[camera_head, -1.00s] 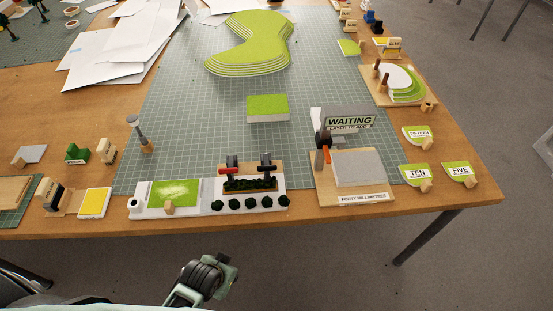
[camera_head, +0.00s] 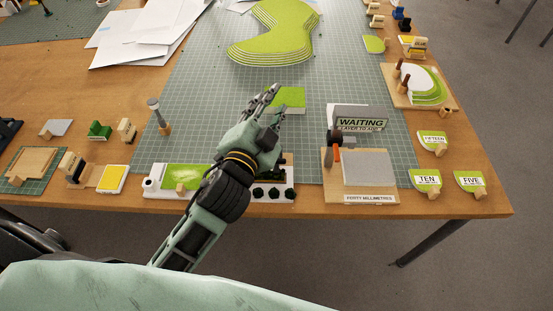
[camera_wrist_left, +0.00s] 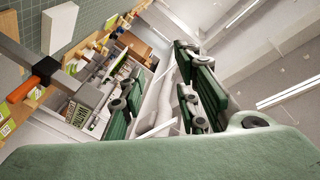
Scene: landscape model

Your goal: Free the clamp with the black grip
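The white model base (camera_head: 152,196) with dark green bushes stands at the table's front edge. My left arm covers its middle, so the clamps with red and black grips, seen there earlier, are hidden in the head view. My left gripper (camera_head: 272,98) is above and beyond that base, with its fingers toward the small green block (camera_head: 290,98). In the left wrist view its green fingers (camera_wrist_left: 160,95) stand apart with nothing between them. A grey bar with an orange-red part (camera_wrist_left: 46,69) shows left of them; I cannot tell which tool it is. My right gripper is not in view.
Right of my gripper, a wooden board (camera_head: 332,190) carries a grey slab (camera_head: 368,167) and an orange-handled tool (camera_head: 336,150). A "WAITING" sign (camera_head: 360,124) stands behind it. A grey-headed post (camera_head: 157,115) stands left. The green cutting mat (camera_head: 210,90) has free room.

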